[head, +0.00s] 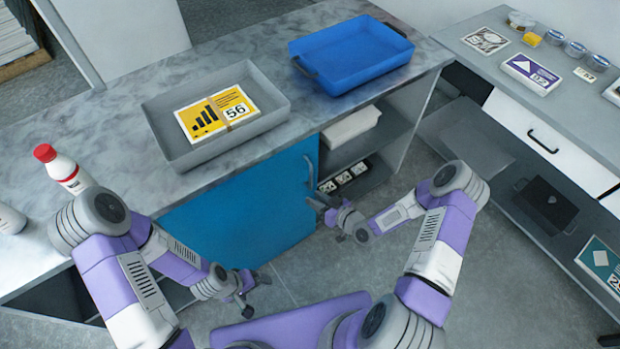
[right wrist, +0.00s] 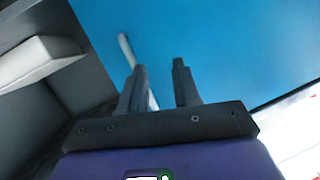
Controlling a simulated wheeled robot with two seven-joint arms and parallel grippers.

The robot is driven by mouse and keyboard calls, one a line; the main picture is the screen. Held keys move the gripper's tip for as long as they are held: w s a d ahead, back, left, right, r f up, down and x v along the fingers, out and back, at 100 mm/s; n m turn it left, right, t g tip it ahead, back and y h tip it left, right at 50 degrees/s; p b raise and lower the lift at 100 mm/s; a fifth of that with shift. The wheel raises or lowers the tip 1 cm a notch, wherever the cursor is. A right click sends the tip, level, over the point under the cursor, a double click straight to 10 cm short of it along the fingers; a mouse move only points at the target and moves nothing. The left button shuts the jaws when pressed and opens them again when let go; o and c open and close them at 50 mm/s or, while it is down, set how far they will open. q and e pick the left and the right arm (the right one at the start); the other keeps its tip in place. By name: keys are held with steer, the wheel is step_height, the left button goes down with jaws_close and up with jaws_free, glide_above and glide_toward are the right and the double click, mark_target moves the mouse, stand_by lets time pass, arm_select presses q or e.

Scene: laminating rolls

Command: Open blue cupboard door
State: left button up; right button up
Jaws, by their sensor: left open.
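The blue cupboard door (head: 240,210) is under the counter and looks shut, flush with the front. Its upright grey bar handle (head: 309,170) is near the door's right edge. My right gripper (head: 317,198) is open at the lower part of the handle. In the right wrist view, the two fingers (right wrist: 161,75) are apart in front of the blue door (right wrist: 220,40). The handle (right wrist: 125,48) runs behind the left-hand finger there, and a bit shows between the fingers; I cannot tell if they touch it. My left gripper (head: 256,292) is open and empty, low before the door.
On the counter (head: 110,120) stand a grey tray (head: 275,112) with a yellow pack (head: 212,112), a blue tray (head: 350,55) and a red-capped bottle (head: 62,170). Open shelves (head: 365,178) lie right of the door. A side counter (head: 470,45) stands at right. The floor between is clear.

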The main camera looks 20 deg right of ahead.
steer(key=w+d+r+n+t+y, duration=0.1)
steer(key=d+r+n+t, duration=0.1)
steer(key=d+t, duration=0.15)
steer(key=b, duration=0.2)
glide_above(311, 188)
steer(key=shift+w+r, duration=0.3)
steer(key=shift+w, duration=0.05)
jaws_close()
